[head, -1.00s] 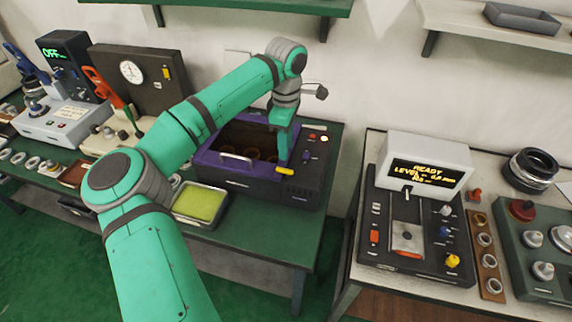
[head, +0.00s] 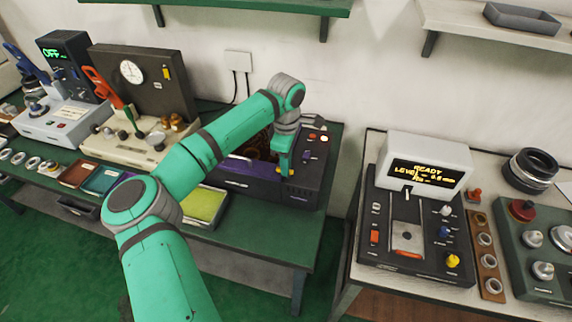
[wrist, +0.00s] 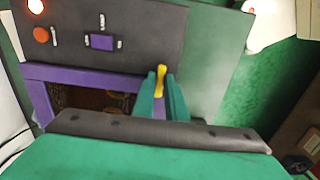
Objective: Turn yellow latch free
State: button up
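The yellow latch (wrist: 160,82) sits by the purple-rimmed box (wrist: 75,73), just off the rim at the box's front corner. In the wrist view it lies between the two green fingers of my gripper (wrist: 161,92), in line with them. The fingers are close together, with almost no gap to the latch, and look shut on it. In the head view my gripper (head: 286,167) points down at the box's front right, and only a bit of yellow latch (head: 291,172) shows. My arm hides much of the box's open top.
A control panel (wrist: 115,35) with a purple switch lies beside the latch. A tray with a yellow-green pad (head: 203,204) stands front left of the box. A display unit (head: 425,165) reading READY stands on the right table, across a gap.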

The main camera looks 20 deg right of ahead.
grip_shut()
jog(key=n, duration=0.2)
jog(key=shift+a+n, duration=0.1)
jog(key=shift+n, duration=0.3)
jog(key=n, duration=0.6)
jog(key=shift+s, duration=0.25)
jog(key=n, duration=0.4)
jog(key=shift+s+n, duration=0.15)
jog(key=shift+n, duration=0.25)
jog(key=shift+s+d+n, duration=0.1)
jog(key=shift+d+n, duration=0.1)
jog(key=shift+n, duration=2)
